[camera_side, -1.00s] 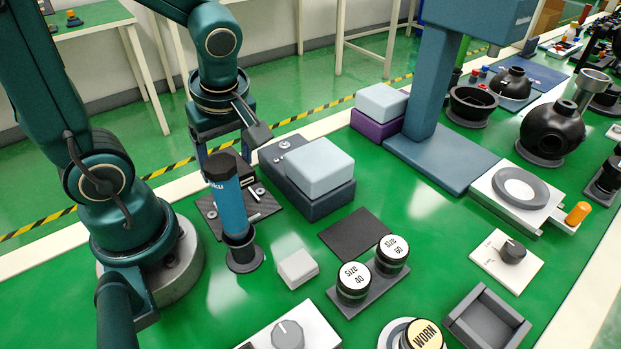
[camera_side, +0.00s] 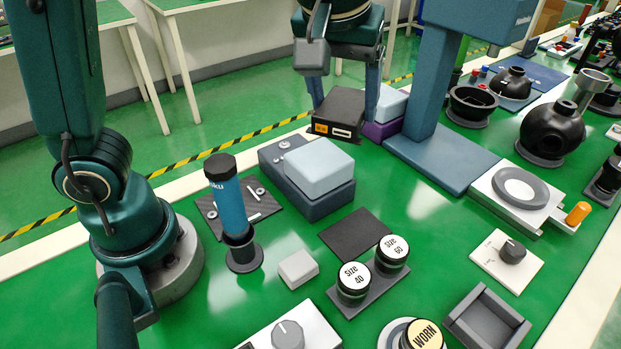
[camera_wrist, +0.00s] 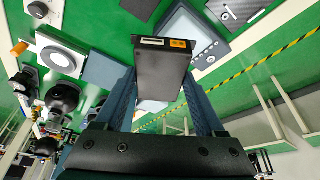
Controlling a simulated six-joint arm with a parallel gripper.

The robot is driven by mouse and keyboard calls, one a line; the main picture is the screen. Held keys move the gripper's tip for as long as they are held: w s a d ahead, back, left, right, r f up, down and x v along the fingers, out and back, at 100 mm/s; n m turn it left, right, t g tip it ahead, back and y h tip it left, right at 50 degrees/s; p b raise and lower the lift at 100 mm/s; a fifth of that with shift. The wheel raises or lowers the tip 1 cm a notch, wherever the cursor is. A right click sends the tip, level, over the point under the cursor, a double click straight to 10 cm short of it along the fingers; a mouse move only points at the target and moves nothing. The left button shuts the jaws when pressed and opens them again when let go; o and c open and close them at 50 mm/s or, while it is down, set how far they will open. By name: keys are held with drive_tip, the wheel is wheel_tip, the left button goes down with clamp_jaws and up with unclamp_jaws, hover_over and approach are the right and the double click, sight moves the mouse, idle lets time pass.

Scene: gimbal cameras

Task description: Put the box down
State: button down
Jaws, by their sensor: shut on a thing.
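The box (camera_side: 340,111) is a dark, flat, rectangular case with an orange label and a white label on its near end. My gripper (camera_side: 345,92) is shut on the box, with one finger on each side, and holds it up in the air near the back edge of the bench. In the wrist view the box (camera_wrist: 160,75) sits between the two blue-grey fingers of my gripper (camera_wrist: 163,88), its labelled end away from the palm. In the side view the box is in front of a light blue block on a purple base.
A grey unit with a pale blue top (camera_side: 318,166) stands below and left of the box. A blue column stand (camera_side: 425,90) is close on the right. A blue cylinder (camera_side: 230,205) stands at left. A flat dark pad (camera_side: 355,234) lies bare mid-bench.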

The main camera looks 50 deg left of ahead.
drive_tip(key=m, duration=0.2)
hover_over(357, 230)
drive_tip(key=s, duration=0.1)
drive_tip(key=f, duration=0.1)
drive_tip(key=shift+h, duration=0.3)
drive_tip(key=f, duration=1.7)
drive_tip(key=shift+s+d+f, duration=0.15)
drive_tip(key=shift+d+f, duration=0.1)
drive_tip(key=shift+d, duration=0.05)
drive_tip(key=shift+f, duration=0.1)
drive_tip(key=shift+c, duration=1.3)
unclamp_jaws()
drive_tip(key=v, duration=1.2)
drive_tip(key=shift+s, duration=0.15)
